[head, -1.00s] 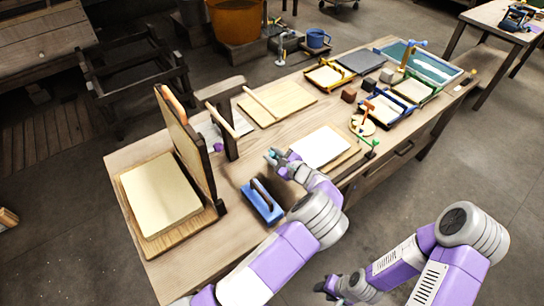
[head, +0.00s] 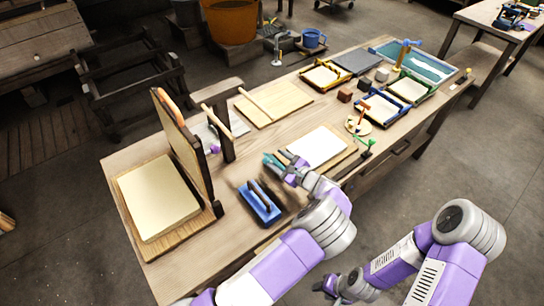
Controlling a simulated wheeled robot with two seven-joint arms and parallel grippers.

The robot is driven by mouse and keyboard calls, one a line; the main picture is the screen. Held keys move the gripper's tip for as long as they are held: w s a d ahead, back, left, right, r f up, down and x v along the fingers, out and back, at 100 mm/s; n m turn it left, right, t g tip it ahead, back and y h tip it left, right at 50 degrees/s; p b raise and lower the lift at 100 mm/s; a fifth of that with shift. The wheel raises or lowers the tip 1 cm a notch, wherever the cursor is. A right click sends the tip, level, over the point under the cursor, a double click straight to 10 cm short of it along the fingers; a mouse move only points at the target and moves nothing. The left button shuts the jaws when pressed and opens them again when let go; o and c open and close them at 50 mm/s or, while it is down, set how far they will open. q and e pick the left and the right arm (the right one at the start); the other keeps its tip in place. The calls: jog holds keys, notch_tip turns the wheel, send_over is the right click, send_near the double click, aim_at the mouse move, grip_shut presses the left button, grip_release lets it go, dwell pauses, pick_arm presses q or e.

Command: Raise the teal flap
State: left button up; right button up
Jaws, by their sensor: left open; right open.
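I cannot make out a separate teal flap with certainty. Teal shows on the shallow tray (head: 437,81) at the far right end of the bench and at the fingertips of my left gripper (head: 275,164). My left gripper is open over the bench, between the blue-handled float (head: 259,206) and the white sheet on a board (head: 316,146); nothing is seen held in it. My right gripper (head: 328,287) is open and empty, low in front of the bench. An upright hinged wooden panel (head: 178,140) stands beside a cream block on a board (head: 157,198) at the left.
A dark post with a wooden bar (head: 227,132) rises between the panel and my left gripper.

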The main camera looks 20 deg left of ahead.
pick_arm(q)
jog(key=shift+v, duration=1.6)
